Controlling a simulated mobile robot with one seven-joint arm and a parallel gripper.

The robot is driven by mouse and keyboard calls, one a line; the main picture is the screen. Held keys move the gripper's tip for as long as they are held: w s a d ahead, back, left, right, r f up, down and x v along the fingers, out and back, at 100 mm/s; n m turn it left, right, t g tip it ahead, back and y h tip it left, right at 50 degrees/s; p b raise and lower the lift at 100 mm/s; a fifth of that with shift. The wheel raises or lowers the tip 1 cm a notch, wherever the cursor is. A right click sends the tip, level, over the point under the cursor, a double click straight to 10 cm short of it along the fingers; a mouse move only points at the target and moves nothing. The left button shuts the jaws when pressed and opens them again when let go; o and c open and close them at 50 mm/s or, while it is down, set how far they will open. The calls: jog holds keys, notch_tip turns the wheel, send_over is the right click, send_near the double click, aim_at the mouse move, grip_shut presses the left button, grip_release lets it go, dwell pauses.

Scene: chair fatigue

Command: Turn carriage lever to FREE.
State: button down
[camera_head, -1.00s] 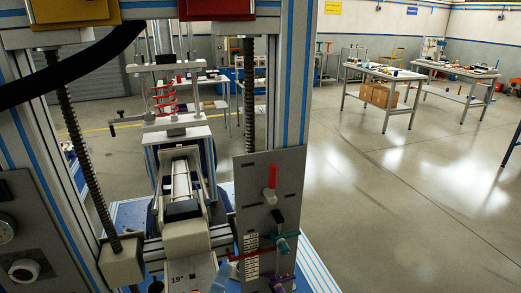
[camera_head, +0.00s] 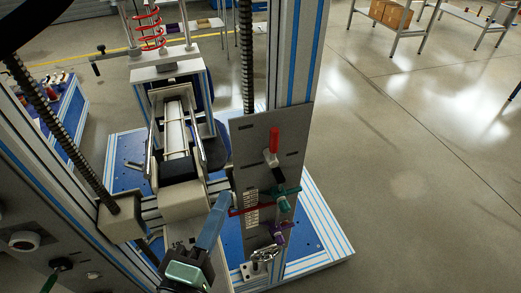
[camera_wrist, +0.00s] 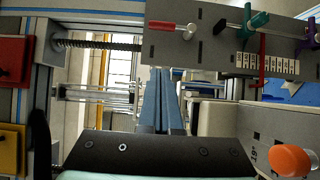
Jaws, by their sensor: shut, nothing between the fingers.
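A grey upright panel (camera_head: 262,225) carries several levers, and I see no readable FREE marking. At its top is a lever with a red grip (camera_head: 274,140); it also shows in the wrist view (camera_wrist: 165,26). Below are a teal lever (camera_head: 283,200) with a red bar beside a white scale, and a purple lever (camera_head: 278,229). I cannot tell which is the carriage lever. My gripper (camera_head: 226,200) has blue fingers, shut and empty, pointing up toward the panel's left edge. In the wrist view the fingers (camera_wrist: 162,75) lie together below the panel, apart from the red grip.
A pale carriage-like block (camera_head: 183,199) and rails stand left of the panel. Frame posts (camera_head: 300,60) and a threaded rod (camera_head: 247,70) rise close by. An orange knob (camera_wrist: 290,159) sits low right in the wrist view. Open floor (camera_head: 420,190) lies to the right.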

jog(key=p, duration=0.4)
send_near(274, 146)
jog(key=w+a, duration=0.3)
jog(key=w, duration=0.1)
jog(key=shift+w+d+r+p, duration=0.1)
jog(key=shift+w+d+p, duration=0.25)
jog(key=shift+w+d, duration=0.45)
jog(key=shift+w+d+r+p, duration=0.15)
jog(key=shift+w+d+p, duration=0.2)
jog(key=shift+w+d, duration=0.4)
jog(key=shift+d+r, duration=0.1)
jog(key=shift+d+m+p, duration=0.15)
jog(key=shift+m+p, duration=0.15)
jog(key=shift+p, duration=0.2)
